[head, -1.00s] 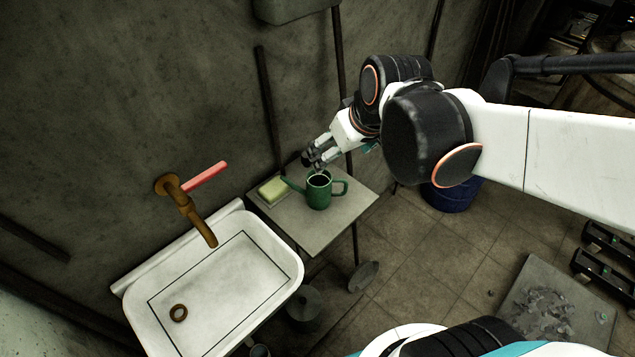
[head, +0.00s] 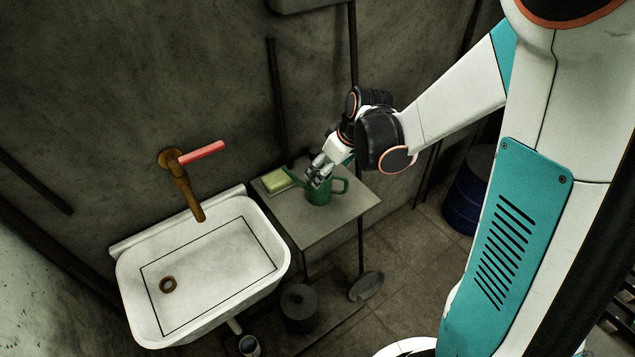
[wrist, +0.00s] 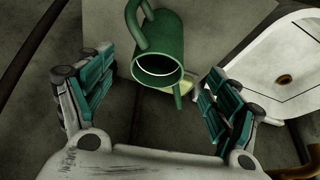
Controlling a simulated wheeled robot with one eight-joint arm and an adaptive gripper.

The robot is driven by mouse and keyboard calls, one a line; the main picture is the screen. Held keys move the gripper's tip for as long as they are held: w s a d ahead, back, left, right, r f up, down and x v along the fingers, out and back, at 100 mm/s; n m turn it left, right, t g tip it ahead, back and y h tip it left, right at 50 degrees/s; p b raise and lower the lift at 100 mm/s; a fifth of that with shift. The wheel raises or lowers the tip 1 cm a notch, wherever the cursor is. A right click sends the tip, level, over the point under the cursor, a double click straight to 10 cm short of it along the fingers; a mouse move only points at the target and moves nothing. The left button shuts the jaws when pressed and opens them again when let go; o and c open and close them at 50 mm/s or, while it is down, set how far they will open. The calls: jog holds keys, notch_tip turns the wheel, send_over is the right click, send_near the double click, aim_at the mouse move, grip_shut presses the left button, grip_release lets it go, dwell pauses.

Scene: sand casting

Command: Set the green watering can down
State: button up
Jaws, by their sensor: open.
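The green watering can (head: 324,194) stands upright on a small grey side table (head: 318,228) beside the sink. Its handle points right and its spout points left in the head view. My gripper (head: 316,178) is just above and in front of the can's top and hides part of it. In the wrist view the can (wrist: 158,52) shows its open mouth between the two spread fingers, a little beyond the fingertips. My gripper (wrist: 150,92) is open and empty, with a clear gap on both sides of the can.
A yellow-green sponge (head: 276,181) lies on the table left of the can. The white sink (head: 205,275) with a brown tap (head: 181,190) and red lever stands to the left. A blue barrel (head: 468,190) stands at right. The table's front part is bare.

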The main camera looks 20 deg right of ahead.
jog(key=b+x, duration=0.1)
jog(key=x, duration=0.5)
jog(key=shift+w+a+b+x, duration=0.15)
jog(key=shift+b+x, duration=0.6)
jog(key=shift+x, duration=0.55)
jog(key=shift+w+a+b+x, duration=0.1)
jog(key=shift+w+b+x, duration=0.1)
jog(key=shift+b+x, duration=0.85)
jog(key=shift+p, duration=0.35)
jog(key=shift+c, duration=0.3)
jog(key=c, duration=1.4)
jog(key=shift+r, duration=0.1)
jog(key=shift+c, duration=0.2)
